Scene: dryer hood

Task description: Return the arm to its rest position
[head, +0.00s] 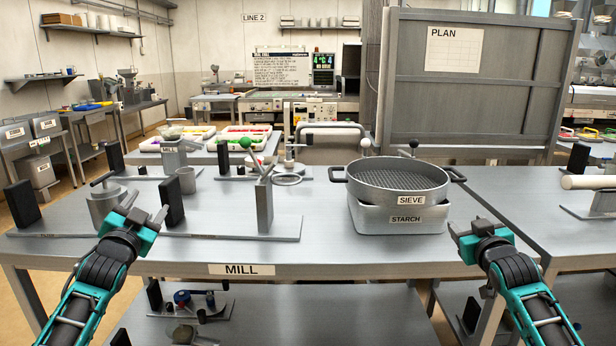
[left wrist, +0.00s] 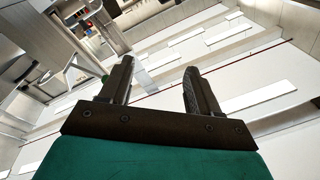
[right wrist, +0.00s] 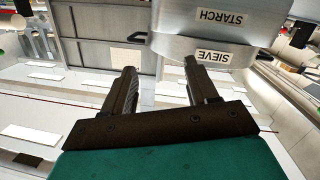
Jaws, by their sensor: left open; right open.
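My left gripper (head: 147,203) is open and empty, raised at the front left edge of the table marked MILL. In the left wrist view its fingers (left wrist: 158,66) stand apart with nothing between them. My right gripper (head: 478,222) is open and empty, in front of the table's right end. In the right wrist view its fingers (right wrist: 160,68) are apart and hold nothing. The round grey sieve (head: 398,181) sits on the starch box (head: 385,219), left of and beyond my right gripper. Both arms reach forward from the bottom corners of the head view.
The MILL table (head: 330,240) has a clear front middle. A grey pot (head: 105,205), a cup (head: 186,180) and an upright bracket (head: 264,205) stand near my left gripper. A lower shelf (head: 290,315) holds small parts. Another table (head: 540,205) stands at the right.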

